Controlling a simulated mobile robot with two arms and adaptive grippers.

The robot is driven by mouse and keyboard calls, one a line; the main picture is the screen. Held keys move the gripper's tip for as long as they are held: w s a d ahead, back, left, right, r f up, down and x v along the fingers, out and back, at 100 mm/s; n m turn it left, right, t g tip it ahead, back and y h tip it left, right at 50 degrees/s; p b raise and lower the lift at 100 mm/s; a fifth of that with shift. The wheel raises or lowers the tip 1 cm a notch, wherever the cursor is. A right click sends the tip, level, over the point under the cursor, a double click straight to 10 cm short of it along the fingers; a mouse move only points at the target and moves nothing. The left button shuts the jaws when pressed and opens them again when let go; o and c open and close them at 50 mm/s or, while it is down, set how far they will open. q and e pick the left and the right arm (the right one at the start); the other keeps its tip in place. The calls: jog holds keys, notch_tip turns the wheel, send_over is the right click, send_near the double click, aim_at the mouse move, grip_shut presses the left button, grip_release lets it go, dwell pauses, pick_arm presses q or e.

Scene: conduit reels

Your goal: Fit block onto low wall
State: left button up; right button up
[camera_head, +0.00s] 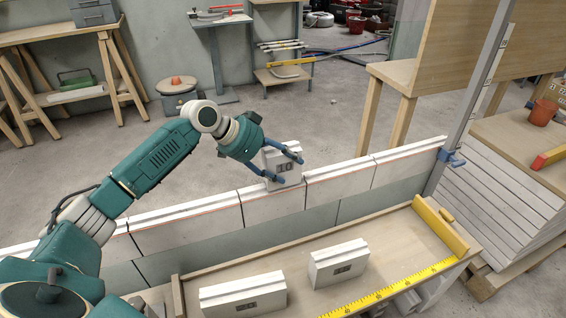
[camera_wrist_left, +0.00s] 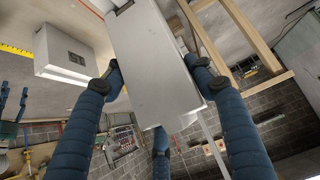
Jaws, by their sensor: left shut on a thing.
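My left gripper (camera_head: 289,168) is shut on a pale grey block (camera_head: 278,172) with a dark number label. It holds the block roughly upright at the top edge of the low wall (camera_head: 184,229). I cannot tell whether the block touches the wall. In the left wrist view the gripper's blue fingers (camera_wrist_left: 152,75) lie on both sides of the held block (camera_wrist_left: 160,85). Two similar labelled blocks (camera_head: 243,296) (camera_head: 340,264) rest on the wooden bench. Blue finger-like parts at the left edge of the left wrist view may be my right gripper (camera_wrist_left: 13,110), partly cut off.
The bench (camera_head: 400,235) stands in front of the wall, with a yellow ruler (camera_head: 395,289) along its near edge. An upright post (camera_head: 465,105) with a blue clamp (camera_head: 451,158) is at the wall's right end. A stack of white slabs (camera_head: 505,205) stands at right.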

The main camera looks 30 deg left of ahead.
dwell(0.3)
pick_arm(q)
jog(key=o, duration=1.8)
jog(key=shift+f, duration=0.15)
jog(key=v, duration=1.2)
jog(key=shift+s, duration=0.1)
